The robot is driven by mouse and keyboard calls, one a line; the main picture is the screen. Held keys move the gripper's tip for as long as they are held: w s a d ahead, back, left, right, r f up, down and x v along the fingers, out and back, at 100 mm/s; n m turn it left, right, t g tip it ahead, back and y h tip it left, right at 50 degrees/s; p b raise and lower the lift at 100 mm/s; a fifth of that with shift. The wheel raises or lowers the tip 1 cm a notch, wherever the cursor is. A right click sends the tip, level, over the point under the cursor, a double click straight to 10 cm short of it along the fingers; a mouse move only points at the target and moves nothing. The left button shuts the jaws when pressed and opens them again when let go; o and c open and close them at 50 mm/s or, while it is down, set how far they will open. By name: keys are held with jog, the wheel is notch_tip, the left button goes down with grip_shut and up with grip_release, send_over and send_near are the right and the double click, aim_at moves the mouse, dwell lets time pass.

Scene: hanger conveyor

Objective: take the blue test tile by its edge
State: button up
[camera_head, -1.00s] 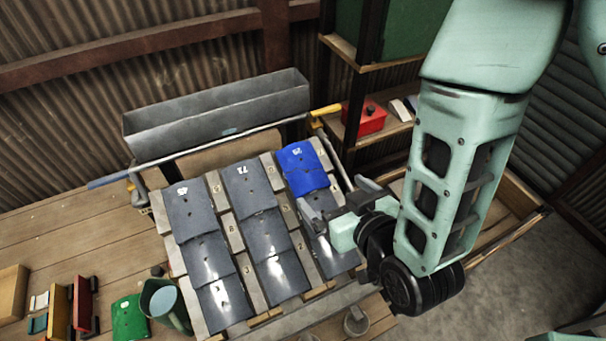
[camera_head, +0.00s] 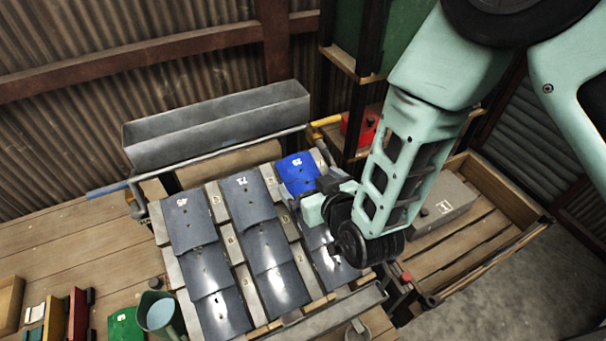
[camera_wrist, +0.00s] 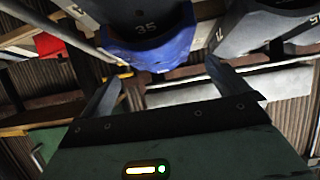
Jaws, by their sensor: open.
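The blue test tile (camera_head: 297,171) lies at the top of the right-hand column of the sloping tile rack, with a white number on it. In the wrist view the blue tile (camera_wrist: 150,52) shows a number that looks like 35. My gripper (camera_wrist: 163,80) is open and empty, its two fingers spread on either side below the tile's near edge. I cannot tell whether that edge is between the fingertips. In the head view my gripper (camera_head: 308,199) is just below and right of the tile, and my wrist hides part of that column.
Grey tiles (camera_head: 258,245) fill the rest of the rack. A long grey trough (camera_head: 215,125) and a rail (camera_head: 215,158) run behind it. A red box (camera_head: 360,128) stands on a shelf to the right. A green jug (camera_head: 160,315) stands at the lower left.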

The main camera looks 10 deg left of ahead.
aim_at(304, 176)
jog(key=p+x, duration=0.3)
jog(key=x, duration=0.1)
jog(key=shift+w, duration=0.1)
jog(key=shift+w+a+f, duration=0.2)
jog(key=shift+w+f, duration=0.05)
jog(key=shift+w, duration=0.05)
jog(key=c, duration=1.1)
